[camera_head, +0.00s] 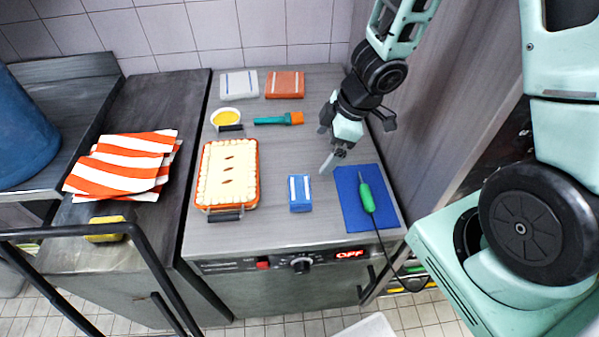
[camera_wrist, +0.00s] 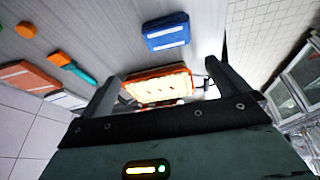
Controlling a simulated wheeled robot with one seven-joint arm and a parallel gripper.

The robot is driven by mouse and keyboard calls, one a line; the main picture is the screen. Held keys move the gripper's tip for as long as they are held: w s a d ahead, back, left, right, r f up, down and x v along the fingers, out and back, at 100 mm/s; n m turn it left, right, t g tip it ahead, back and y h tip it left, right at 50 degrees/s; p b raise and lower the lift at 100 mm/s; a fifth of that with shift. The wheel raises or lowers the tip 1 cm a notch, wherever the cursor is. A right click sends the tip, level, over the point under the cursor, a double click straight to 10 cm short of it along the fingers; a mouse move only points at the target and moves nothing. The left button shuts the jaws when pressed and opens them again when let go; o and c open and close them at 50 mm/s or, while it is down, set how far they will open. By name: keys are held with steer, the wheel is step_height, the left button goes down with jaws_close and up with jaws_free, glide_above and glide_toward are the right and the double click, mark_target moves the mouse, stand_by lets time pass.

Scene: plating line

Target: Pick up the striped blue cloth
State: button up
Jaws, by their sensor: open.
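The striped blue cloth (camera_head: 300,193) is a small folded blue block with white stripes, lying on the counter right of the baking dish in the head view. It also shows in the wrist view (camera_wrist: 166,32), beyond the fingertips at the upper middle. My gripper (camera_head: 333,161) is above the counter, up and to the right of the cloth, apart from it. In the wrist view my gripper (camera_wrist: 165,85) has its two fingers spread wide with nothing between them touching.
A pie in an orange dish (camera_head: 204,203) stands left of the cloth. A blue mat (camera_head: 349,206) with a green-handled tool (camera_head: 367,197) lies to its right. A brush (camera_head: 278,120), a yellow bowl (camera_head: 226,117), a white cloth (camera_head: 239,84) and an orange cloth (camera_head: 285,84) lie behind.

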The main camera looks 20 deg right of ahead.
steer(key=b, duration=0.7)
glide_above(300, 188)
steer(key=s+d, duration=0.1)
steer(key=d, duration=0.1)
steer(key=shift+n+g+y, duration=0.3)
steer(key=shift+y, duration=0.1)
step_height(300, 188, down, 10)
steer(key=shift+s+f, duration=0.1)
steer(key=shift+s, duration=0.05)
steer(key=shift+x, duration=3.05)
steer(key=shift+d, duration=0.1)
steer(key=c, duration=0.7)
